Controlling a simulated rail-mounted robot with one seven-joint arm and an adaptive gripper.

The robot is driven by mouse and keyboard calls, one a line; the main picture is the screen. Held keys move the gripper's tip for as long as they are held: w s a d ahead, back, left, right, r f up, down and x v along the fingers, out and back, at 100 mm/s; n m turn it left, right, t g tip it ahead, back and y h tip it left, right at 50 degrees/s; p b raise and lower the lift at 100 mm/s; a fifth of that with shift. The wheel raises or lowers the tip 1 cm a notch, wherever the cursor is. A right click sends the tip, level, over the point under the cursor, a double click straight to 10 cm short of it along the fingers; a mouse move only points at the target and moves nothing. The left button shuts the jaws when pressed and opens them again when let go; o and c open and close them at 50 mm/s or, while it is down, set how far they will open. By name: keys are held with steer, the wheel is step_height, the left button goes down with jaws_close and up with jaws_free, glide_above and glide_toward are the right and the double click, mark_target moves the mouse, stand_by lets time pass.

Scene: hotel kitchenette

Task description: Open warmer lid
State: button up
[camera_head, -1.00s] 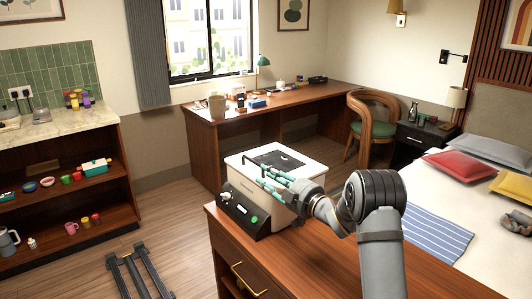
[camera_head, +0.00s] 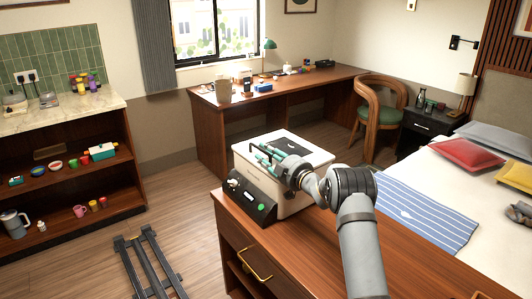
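The warmer (camera_head: 287,204) is a white box with a black control panel (camera_head: 246,197) on its front left side. It stands on the wooden cabinet's left end. Its lid (camera_head: 314,153) is white with a dark panel on top and looks shut. My gripper (camera_head: 258,157) has teal fingers and is over the lid's front left part, close to the edge above the control panel. The fingers look spread apart, with nothing seen between them. Whether they touch the lid cannot be told. My wrist hides part of the lid and the box's right front.
The wooden cabinet top (camera_head: 405,262) is clear to the right of the warmer. A bed (camera_head: 480,195) with pillows is at the right. A desk (camera_head: 295,88) with small items and a chair (camera_head: 380,112) stand behind. A shelf unit (camera_head: 70,190) with dishes is at the left.

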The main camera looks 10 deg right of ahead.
steer(key=shift+c, duration=1.4)
steer(key=c, duration=0.4)
jaws_close()
